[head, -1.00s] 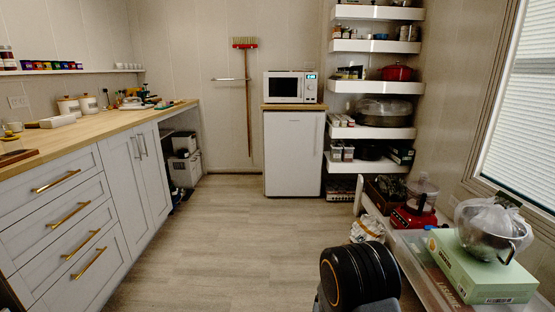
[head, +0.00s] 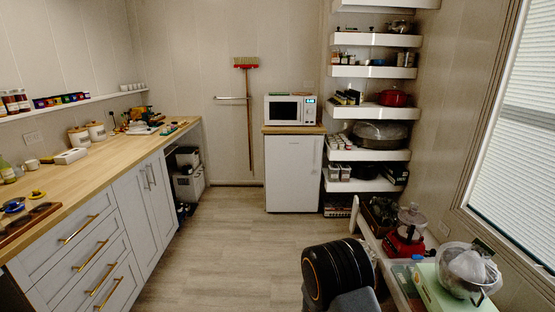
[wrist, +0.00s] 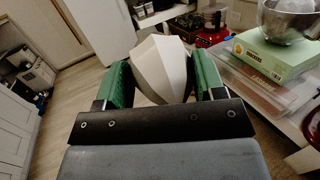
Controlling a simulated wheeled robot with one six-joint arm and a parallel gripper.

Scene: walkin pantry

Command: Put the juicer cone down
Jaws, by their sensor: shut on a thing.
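The juicer cone (wrist: 162,68) is a pale, faceted, pointed piece in the wrist view. My gripper (wrist: 160,84) has green finger pads and is shut on the cone, one pad on each side. The cone is held in the air, with the floor and the low table's edge behind it. In the head view my arm shows at the bottom centre, but the fingers and the cone are hidden there.
A long wooden counter (head: 98,162) runs along the left. On the right a low table holds a red food processor (head: 406,237) and a green box (head: 437,290) under a metal bowl (head: 466,272). A white fridge (head: 293,172) stands at the back. The middle floor is clear.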

